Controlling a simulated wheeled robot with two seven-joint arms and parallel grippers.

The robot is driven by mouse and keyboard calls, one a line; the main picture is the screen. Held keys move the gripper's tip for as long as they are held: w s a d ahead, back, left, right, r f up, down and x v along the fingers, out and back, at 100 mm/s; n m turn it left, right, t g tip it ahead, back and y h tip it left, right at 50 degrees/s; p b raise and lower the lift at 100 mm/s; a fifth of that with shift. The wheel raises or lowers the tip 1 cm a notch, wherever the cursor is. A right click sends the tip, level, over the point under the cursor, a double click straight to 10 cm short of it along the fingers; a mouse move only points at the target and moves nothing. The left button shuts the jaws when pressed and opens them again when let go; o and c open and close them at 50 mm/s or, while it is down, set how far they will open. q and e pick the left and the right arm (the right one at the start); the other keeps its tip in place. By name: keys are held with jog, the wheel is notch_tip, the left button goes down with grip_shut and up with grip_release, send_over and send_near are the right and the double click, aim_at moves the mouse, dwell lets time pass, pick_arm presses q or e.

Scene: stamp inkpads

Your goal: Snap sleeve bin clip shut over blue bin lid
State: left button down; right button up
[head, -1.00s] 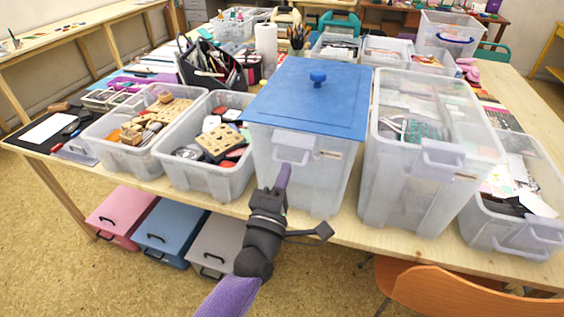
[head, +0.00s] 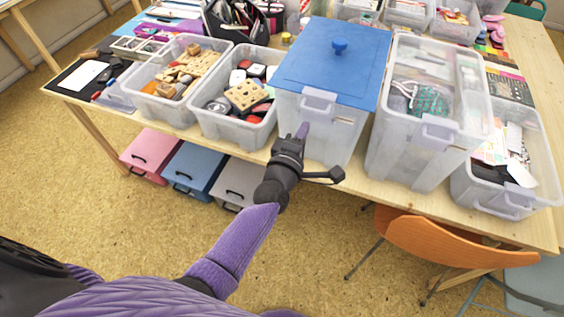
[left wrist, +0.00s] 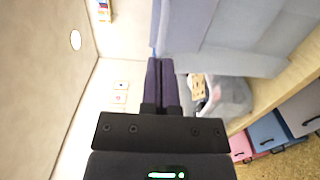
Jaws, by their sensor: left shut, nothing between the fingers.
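The blue lid (head: 320,68), with a round knob, lies on the tall translucent sleeve bin (head: 333,140). The pale lavender clip (head: 318,101) is at the bin's front, and its top appears to overlap the lid's front edge. I cannot tell whether it is snapped. My left gripper (head: 303,130) is shut and empty, with its purple fingertips just below the clip in front of the bin wall. Contact is unclear. In the left wrist view its shut fingers (left wrist: 160,75) show beside the pale bin (left wrist: 215,30). My right gripper is out of view.
An open bin of stamps (head: 240,100) stands to the left and a tall filled bin (head: 420,150) to the right on the wooden table. An orange chair (head: 450,240) is at the front right. Pink, blue and grey boxes sit under the table. Open floor lies in front.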

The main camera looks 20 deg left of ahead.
pick_arm(q)
jog(key=s+r+p, duration=0.2)
jog(key=s, duration=0.8)
jog(key=shift+a+r, duration=0.15)
jog(key=shift+a, duration=0.15)
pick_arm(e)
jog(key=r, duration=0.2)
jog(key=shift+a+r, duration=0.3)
